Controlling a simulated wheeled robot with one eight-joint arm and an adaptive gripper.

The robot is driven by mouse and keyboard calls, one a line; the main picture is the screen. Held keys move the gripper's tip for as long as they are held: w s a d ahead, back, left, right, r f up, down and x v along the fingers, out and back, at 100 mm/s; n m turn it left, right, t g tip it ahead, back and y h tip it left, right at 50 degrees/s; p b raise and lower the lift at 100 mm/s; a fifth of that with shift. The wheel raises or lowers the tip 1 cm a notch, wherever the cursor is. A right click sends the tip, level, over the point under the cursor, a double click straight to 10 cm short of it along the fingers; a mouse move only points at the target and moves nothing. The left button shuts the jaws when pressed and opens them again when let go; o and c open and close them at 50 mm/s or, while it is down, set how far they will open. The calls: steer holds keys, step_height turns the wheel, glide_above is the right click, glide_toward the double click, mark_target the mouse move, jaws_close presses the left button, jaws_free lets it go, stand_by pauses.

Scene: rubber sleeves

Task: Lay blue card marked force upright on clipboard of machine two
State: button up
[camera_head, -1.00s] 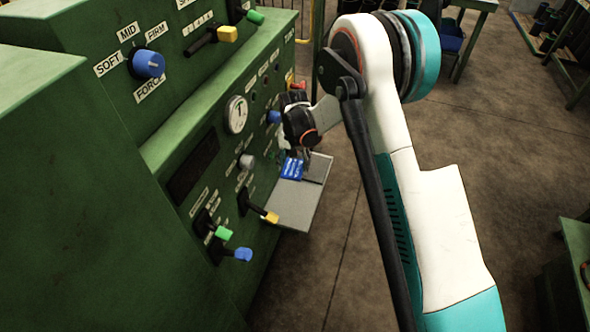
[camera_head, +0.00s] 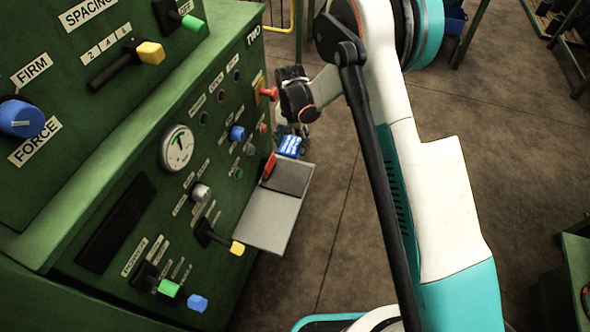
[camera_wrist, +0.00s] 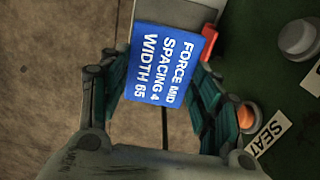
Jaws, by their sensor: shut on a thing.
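My gripper (camera_head: 292,132) is shut on a blue card (camera_head: 290,146) at the far end of the clipboard. In the wrist view the card (camera_wrist: 165,65) sits between the two fingers, its white text reading "FORCE MID, SPACING 4, WIDTH 65" and running down the picture. The clipboard (camera_head: 266,218) is a light grey board with a darker patch, sticking out from the green machine (camera_head: 135,160) marked TWO. A red piece (camera_head: 269,166) is at its far machine-side corner and shows beside the card in the wrist view (camera_wrist: 209,42). I cannot tell whether the card touches the clipboard.
The machine's face carries a gauge (camera_head: 177,148), a yellow-tipped lever (camera_head: 237,248), a blue knob (camera_head: 237,133) and a red knob (camera_head: 269,93) close to my gripper. In the wrist view an orange button (camera_wrist: 247,117) lies near the right finger.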

mark_target(292, 176)
step_height(292, 176, down, 17)
steer(key=b, duration=0.5)
steer(key=shift+f+b, duration=0.2)
steer(key=shift+b, duration=0.1)
steer(key=shift+f, duration=0.1)
steer(key=o, duration=1.1)
steer(key=shift+c, duration=0.2)
